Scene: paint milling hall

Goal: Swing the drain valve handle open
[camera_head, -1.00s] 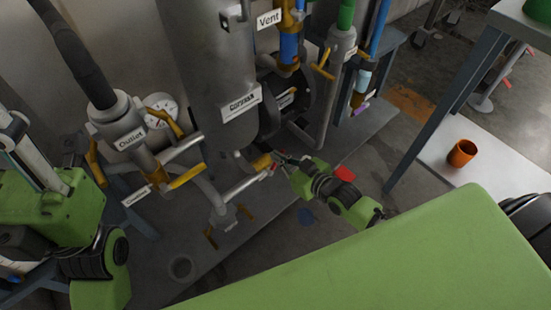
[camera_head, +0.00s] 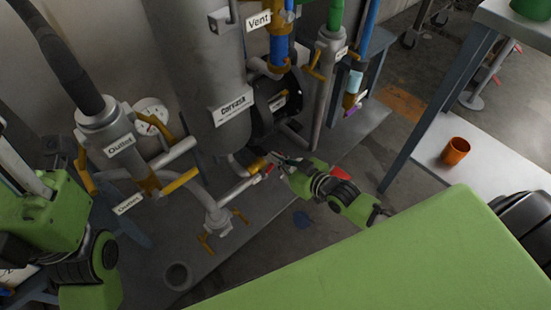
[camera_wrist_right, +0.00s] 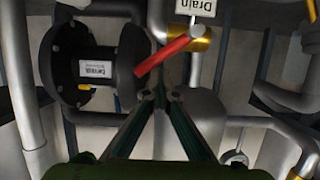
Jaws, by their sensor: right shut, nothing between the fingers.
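The drain valve (camera_wrist_right: 203,42) is a brass fitting under a white "Drain" label (camera_wrist_right: 197,7) in the right wrist view. Its red handle (camera_wrist_right: 162,57) slants from the valve down to the left. Its free end lies above and left of my right gripper (camera_wrist_right: 160,92), whose fingertips are together and empty. A gap shows between tips and handle; I cannot tell the depth between them. In the head view, my right gripper (camera_head: 276,160) is beside the brass valve (camera_head: 257,163), with a small red bit of the handle (camera_head: 267,169) showing. My left arm shows at the left, but its gripper does not.
A black flanged housing (camera_wrist_right: 80,65) is left of the handle. The grey tank (camera_head: 200,75) and outlet pipes (camera_head: 165,158) crowd the left side. A table leg (camera_head: 435,115) stands right, near a low shelf with an orange cup (camera_head: 455,151).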

